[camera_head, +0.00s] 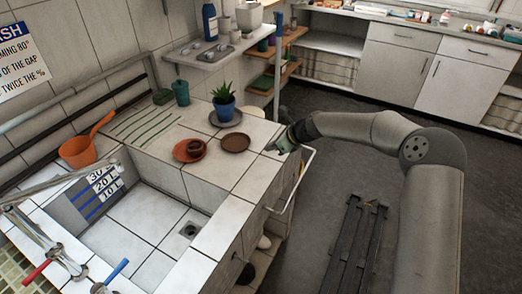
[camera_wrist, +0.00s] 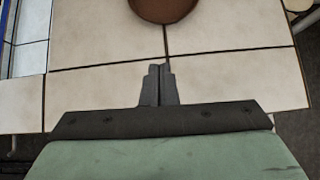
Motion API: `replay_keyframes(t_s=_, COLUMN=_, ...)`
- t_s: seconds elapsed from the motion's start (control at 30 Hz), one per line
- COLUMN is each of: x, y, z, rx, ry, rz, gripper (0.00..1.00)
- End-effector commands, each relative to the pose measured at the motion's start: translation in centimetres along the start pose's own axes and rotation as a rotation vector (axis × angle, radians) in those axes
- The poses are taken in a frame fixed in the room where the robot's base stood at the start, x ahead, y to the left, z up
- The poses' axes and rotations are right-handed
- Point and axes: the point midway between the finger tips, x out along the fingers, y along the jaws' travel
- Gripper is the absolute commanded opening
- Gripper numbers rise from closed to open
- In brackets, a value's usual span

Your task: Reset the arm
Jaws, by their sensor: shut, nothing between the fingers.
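My gripper (camera_head: 275,147) is at the right edge of the tiled counter in the head view, with my arm reaching in from the right. In the wrist view my gripper (camera_wrist: 159,70) has its two dark fingers pressed together, with nothing between them. The fingers point toward a brown saucer (camera_wrist: 163,8) at the top of that view, and bare tile lies between them. In the head view the brown saucer (camera_head: 235,143) lies flat on the counter, left of my gripper.
The sink basin (camera_head: 140,235) is at front left. A towel rail (camera_head: 300,180) runs along the counter's right side. Open floor (camera_head: 335,165) lies right.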

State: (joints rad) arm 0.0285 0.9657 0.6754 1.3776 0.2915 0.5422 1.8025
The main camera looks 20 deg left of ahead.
Motion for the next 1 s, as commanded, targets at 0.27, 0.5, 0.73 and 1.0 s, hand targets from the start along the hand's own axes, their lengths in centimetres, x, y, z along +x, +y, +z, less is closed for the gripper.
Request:
replay_keyframes(t_s=0.27, x=-4.3, y=0.0, z=-0.1, rx=0.001, ry=0.001, rz=-0.001, gripper=0.00)
replay_keyframes(t_s=0.5, x=-5.1, y=0.0, z=-0.1, rx=-0.002, ry=0.002, rz=0.001, gripper=0.00)
replay_keyframes(t_s=0.73, x=-10.5, y=4.8, z=-2.8, rx=-0.412, ry=0.209, rz=0.037, gripper=0.00)
replay_keyframes(t_s=1.0, x=-23.9, y=14.3, z=-11.3, rx=-1.059, ry=0.539, rz=0.250, gripper=0.00)
